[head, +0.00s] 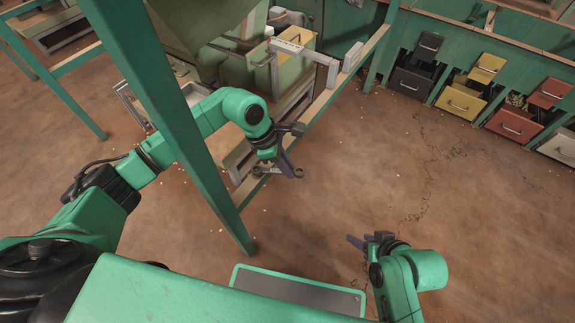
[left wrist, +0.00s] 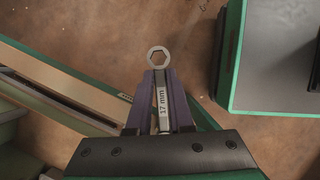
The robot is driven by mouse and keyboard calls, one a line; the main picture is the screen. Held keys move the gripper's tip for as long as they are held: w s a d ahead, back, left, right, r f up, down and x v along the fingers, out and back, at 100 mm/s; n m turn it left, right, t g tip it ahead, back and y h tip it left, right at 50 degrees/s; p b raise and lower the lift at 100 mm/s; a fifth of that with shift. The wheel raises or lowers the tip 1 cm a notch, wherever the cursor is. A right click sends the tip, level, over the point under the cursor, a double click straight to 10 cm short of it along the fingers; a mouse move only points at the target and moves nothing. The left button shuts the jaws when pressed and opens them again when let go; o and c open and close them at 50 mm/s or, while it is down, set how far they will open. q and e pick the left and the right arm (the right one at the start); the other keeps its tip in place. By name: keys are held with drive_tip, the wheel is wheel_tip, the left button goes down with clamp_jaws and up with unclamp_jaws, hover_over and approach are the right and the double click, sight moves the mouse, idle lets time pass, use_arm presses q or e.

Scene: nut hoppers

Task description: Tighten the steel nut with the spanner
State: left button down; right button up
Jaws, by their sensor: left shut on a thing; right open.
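My left gripper (head: 286,167) is shut on the spanner (left wrist: 162,102), beside the wooden rail of the hopper stand. In the left wrist view the purple fingers (left wrist: 161,103) clasp the spanner's handle, marked "17 mm". Its ring end sticks out past the fingertips, with bare floor behind it. I cannot make out the steel nut in either view. My right gripper (head: 360,242) is open and apart from other things, above the floor at the lower right.
A green post (head: 170,110) stands close to my left arm. The hopper stand's wooden rail (head: 318,114) runs behind the left gripper. A yellow drawer (head: 461,101) and other coloured drawers line the far right. The brown floor between is open, with cracks and small specks.

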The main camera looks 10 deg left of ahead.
use_arm(q)
drive_tip(key=shift+f+b, duration=0.5)
idle(0.6)
drive_tip(key=shift+f, duration=0.1)
drive_tip(key=s+a+m+g+y+b, duration=0.2)
drive_tip(key=s+a+m+g+b, duration=0.2)
drive_tip(key=s+m+b, duration=0.4)
drive_tip(key=shift+s+a+m+g, duration=0.15)
drive_tip(key=shift+s+m+g, duration=0.2)
drive_tip(key=shift+m, duration=2.75)
drive_tip(key=shift+b, duration=0.45)
drive_tip(key=shift+w+d+n+h, duration=0.15)
drive_tip(key=shift+w+d+n, duration=0.25)
drive_tip(key=shift+n, duration=0.3)
drive_tip(key=shift+w+d+n+h, duration=0.15)
drive_tip(key=shift+w+d+n, duration=0.2)
drive_tip(key=shift+n, duration=0.35)
